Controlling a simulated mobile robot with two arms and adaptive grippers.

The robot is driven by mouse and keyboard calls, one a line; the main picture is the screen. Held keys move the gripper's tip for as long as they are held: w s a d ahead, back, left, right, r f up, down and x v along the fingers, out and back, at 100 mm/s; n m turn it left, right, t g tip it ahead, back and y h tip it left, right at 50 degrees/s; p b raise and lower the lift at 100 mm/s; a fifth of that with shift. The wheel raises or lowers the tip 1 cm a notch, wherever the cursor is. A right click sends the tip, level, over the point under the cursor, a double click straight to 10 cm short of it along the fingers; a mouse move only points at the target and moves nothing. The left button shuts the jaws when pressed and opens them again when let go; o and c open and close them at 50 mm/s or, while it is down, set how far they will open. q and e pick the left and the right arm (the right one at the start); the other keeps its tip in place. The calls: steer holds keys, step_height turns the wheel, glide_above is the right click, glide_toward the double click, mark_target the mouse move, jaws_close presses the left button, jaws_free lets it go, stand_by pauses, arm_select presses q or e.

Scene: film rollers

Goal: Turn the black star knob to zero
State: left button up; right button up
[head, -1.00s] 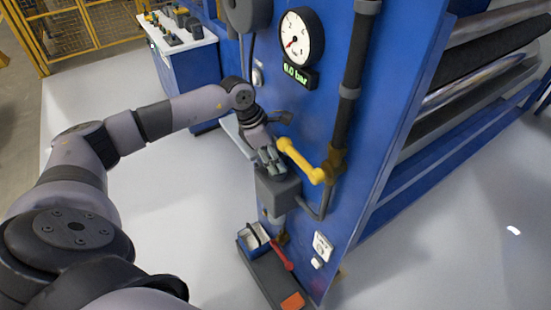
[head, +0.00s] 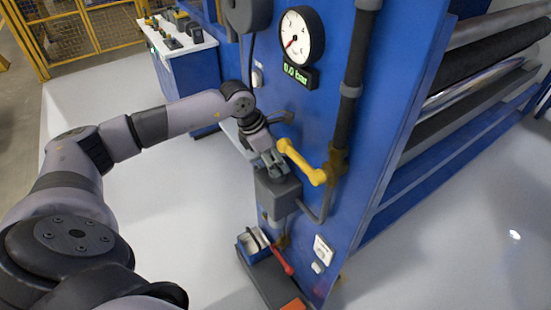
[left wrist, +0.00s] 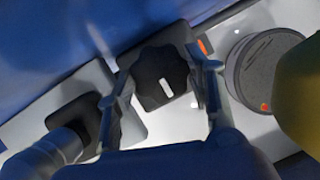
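The black star knob (left wrist: 158,72) shows in the left wrist view, dark and lobed, with a short white mark on its face. My left gripper (left wrist: 166,66) has its two fingers spread, one on each side of the knob. I cannot tell if either finger touches it. In the head view my left gripper (head: 272,168) points down at the top of a grey box (head: 278,195) on the blue panel and hides the knob. My right gripper is in neither view.
A yellow handle (head: 301,162) sits close beside the left gripper. Above it are a round white gauge (head: 302,36) and a display (head: 298,74) reading 0.0 bar. Rollers (head: 490,60) lie at the right.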

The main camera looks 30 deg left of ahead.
arm_select(q)
steer(key=shift+o, duration=0.8)
steer(key=v, duration=1.2)
steer(key=shift+s, duration=0.1)
